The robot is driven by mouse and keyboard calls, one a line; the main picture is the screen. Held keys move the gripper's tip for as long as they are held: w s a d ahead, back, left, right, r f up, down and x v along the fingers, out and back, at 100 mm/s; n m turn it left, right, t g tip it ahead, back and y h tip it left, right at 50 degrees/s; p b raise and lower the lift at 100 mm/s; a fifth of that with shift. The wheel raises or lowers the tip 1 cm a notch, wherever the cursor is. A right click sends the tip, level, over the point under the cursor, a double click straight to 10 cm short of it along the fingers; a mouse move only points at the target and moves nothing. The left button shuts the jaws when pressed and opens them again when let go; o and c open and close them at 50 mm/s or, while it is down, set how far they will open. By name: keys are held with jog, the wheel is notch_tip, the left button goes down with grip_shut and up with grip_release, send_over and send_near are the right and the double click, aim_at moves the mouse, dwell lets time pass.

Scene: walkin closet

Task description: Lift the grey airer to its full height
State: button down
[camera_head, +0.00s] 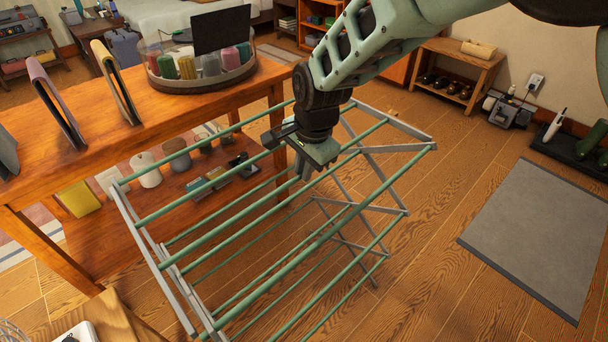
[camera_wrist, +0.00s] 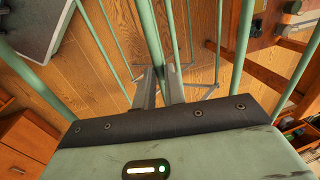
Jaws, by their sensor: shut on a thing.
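The airer (camera_head: 395,148) has a grey frame and several green rods. It stands on the wooden floor beside the table, with crossed grey struts below its top rods. Its rods also run through the wrist view (camera_wrist: 240,50). My gripper (camera_head: 303,172) points down at the airer's upper rods, toward the table side. In the wrist view, my two grey fingers (camera_wrist: 160,90) are close together on a green rod of the airer. The exact contact is partly hidden by the gripper body in the head view.
A wooden table (camera_head: 270,78) with a lower shelf stands close on the left, carrying a round tray (camera_head: 205,82) and upright folders (camera_head: 115,82). A grey mat (camera_head: 545,235) lies on the right. A shoe bench (camera_head: 455,75) is at the back.

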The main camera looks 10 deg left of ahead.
notch_tip(320, 180, up, 22)
jog(key=p, duration=1.2)
jog(key=shift+p, duration=0.35)
jog(key=c, duration=1.5)
grip_release()
jog(key=d+r, duration=0.1)
jog(key=r, duration=0.4)
jog(key=s+d+r+b, duration=0.1)
jog(key=r, duration=0.5)
jog(key=s+r+b, duration=0.1)
jog(key=r, duration=0.5)
jog(key=shift+d, duration=0.4)
